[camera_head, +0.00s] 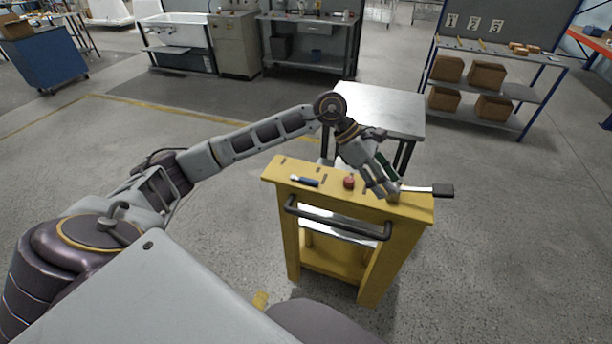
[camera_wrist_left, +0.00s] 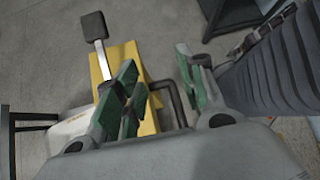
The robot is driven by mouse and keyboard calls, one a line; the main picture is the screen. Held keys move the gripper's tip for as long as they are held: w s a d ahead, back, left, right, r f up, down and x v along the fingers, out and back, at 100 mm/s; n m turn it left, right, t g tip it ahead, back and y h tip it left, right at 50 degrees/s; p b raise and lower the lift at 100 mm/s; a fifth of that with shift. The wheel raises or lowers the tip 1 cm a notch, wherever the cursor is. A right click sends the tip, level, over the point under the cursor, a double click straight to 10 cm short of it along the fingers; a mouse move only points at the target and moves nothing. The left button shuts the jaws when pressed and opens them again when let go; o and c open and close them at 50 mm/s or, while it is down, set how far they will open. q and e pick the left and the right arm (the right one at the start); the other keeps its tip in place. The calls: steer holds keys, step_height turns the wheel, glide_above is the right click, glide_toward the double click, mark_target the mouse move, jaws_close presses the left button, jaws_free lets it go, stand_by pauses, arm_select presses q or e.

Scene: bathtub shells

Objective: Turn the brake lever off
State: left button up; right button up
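The brake lever (camera_head: 430,189) is a pale metal bar with a black grip. It sticks out to the right from the right end of the yellow cart's top (camera_head: 278,170). In the left wrist view the lever (camera_wrist_left: 103,58) lies at the upper left, its black grip upward. My left gripper (camera_head: 388,191) is over the right end of the cart top, near the base of the lever. In the wrist view the gripper (camera_wrist_left: 160,88) is open, with its green pads apart and the lever outside the gap. I cannot tell whether a finger touches it. My right gripper is not in view.
A grey metal table (camera_head: 380,105) stands close behind. Open floor lies to the right.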

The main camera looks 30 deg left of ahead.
arm_select(q)
steer(key=w+a+y, duration=0.2)
steer(key=a+y, duration=0.3)
steer(key=a, duration=0.7)
steer(key=r+y, duration=0.2)
steer(key=y, duration=0.2)
glide_above(306, 179)
steer(key=shift+f+g, duration=0.15)
steer(key=shift+g, duration=0.25)
steer(key=shift+f+p, duration=1)
steer(key=shift+f, duration=5.9)
jaws_close()
